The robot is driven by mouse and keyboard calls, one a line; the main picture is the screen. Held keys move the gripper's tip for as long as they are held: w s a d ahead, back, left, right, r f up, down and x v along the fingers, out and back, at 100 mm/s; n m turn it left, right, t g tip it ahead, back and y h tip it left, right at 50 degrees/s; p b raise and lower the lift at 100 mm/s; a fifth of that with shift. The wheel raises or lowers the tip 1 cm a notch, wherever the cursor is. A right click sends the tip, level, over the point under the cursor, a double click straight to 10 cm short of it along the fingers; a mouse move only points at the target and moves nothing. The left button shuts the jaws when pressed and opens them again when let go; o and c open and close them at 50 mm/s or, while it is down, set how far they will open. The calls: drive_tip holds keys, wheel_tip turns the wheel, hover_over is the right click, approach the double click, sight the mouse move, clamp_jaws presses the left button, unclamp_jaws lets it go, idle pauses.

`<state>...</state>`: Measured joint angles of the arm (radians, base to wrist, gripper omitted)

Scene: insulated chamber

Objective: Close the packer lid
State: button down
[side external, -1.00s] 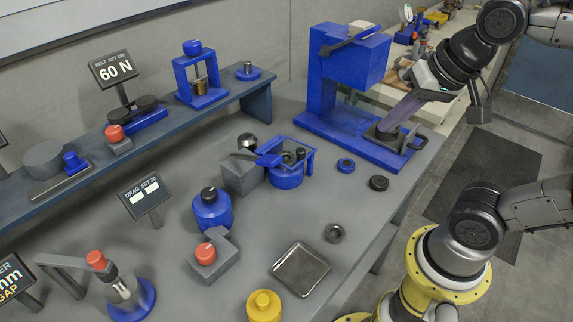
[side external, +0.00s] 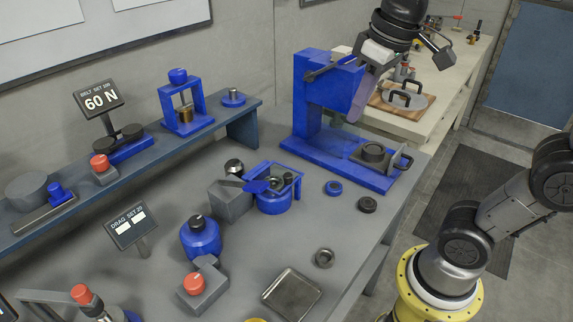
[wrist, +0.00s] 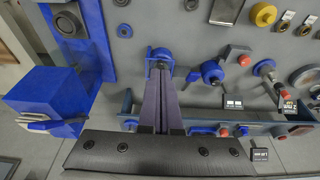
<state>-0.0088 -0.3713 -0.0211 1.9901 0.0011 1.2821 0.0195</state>
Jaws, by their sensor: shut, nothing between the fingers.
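No part is labelled as the packer, so I cannot tell which one it is. A blue pot with a square frame (side external: 274,203) stands mid-bench, with a blue flap (side external: 257,186) at its left side; the pot also shows in the wrist view (wrist: 160,54). A tall blue press (side external: 307,100) stands at the back, with a grey ring (side external: 373,152) and an upright grey handle piece (side external: 401,161) on its base. My gripper (side external: 355,115) is shut and empty, raised beside the press head. Its long purple fingers also show in the wrist view (wrist: 158,82).
A blue shelf (side external: 160,150) with gauges runs along the wall side. A blue ring (side external: 333,188), a dark ring (side external: 367,204), a blue jar (side external: 200,238) and a metal tray (side external: 291,294) are on the bench. Bare bench lies between the pot and the tray.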

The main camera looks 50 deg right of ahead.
drive_tip(key=w+g, duration=0.2)
drive_tip(key=w, duration=0.7)
drive_tip(key=g, duration=0.2)
approach(288, 176)
drive_tip(key=f, duration=0.7)
drive_tip(key=shift+s+d, duration=0.1)
drive_tip(key=shift+s, duration=0.15)
drive_tip(key=shift+s+f, duration=0.15)
drive_tip(key=shift+f, duration=0.15)
